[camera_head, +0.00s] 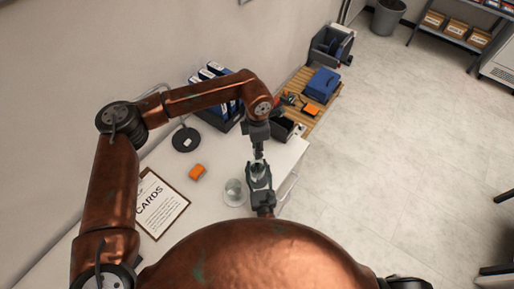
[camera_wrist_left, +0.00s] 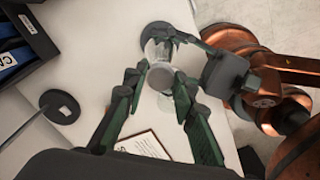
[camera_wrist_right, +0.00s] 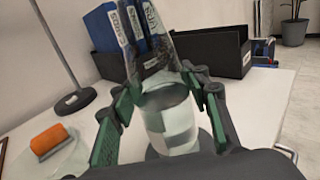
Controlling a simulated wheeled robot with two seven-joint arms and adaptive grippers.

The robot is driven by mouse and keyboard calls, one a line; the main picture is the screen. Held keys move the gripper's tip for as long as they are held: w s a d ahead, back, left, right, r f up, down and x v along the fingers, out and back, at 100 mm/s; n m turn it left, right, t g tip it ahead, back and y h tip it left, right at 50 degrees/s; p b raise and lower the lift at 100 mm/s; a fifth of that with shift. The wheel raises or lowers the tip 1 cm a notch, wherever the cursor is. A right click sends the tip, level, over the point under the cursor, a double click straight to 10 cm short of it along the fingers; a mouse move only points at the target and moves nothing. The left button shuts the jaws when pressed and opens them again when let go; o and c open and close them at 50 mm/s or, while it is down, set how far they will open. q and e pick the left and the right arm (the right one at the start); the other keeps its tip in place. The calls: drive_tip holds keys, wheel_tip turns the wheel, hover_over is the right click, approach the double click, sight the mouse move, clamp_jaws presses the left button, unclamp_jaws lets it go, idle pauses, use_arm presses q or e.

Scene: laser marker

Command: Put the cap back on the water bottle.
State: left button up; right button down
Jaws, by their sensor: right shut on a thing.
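The clear water bottle (camera_wrist_right: 170,125) stands upright between the fingers of my right gripper (camera_wrist_right: 162,98), which is shut on it. My left gripper (camera_head: 258,153) is just above my right gripper (camera_head: 258,172) in the head view. In the left wrist view my left gripper's fingertips (camera_wrist_left: 160,77) are apart, pointing down around the bottle's top (camera_wrist_left: 161,77). A pale grey round face shows between them. I cannot tell whether it is the cap or the bottle's bare top, and no separate cap stands out.
An orange block (camera_head: 197,172) and a clear round dish (camera_head: 235,191) lie near the grippers. A clipboard (camera_head: 160,204), a black round base (camera_head: 186,140) and blue binders (camera_wrist_right: 108,28) are on the white table. The wooden board (camera_head: 323,112) beyond holds a blue case (camera_head: 321,85).

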use_arm(q)
drive_tip(key=o, duration=0.3)
drive_tip(key=shift+o, duration=0.2)
drive_tip(key=shift+r, duration=0.1)
drive_tip(key=shift+r, duration=2.15)
drive_tip(key=shift+c, duration=0.3)
wheel_tip(320, 180, up, 2)
drive_tip(key=n, duration=0.4)
drive_tip(key=shift+n, duration=0.4)
drive_tip(key=n, duration=0.1)
drive_tip(key=r+n, duration=0.1)
drive_tip(key=n, duration=0.1)
drive_tip(key=shift+r, duration=0.25)
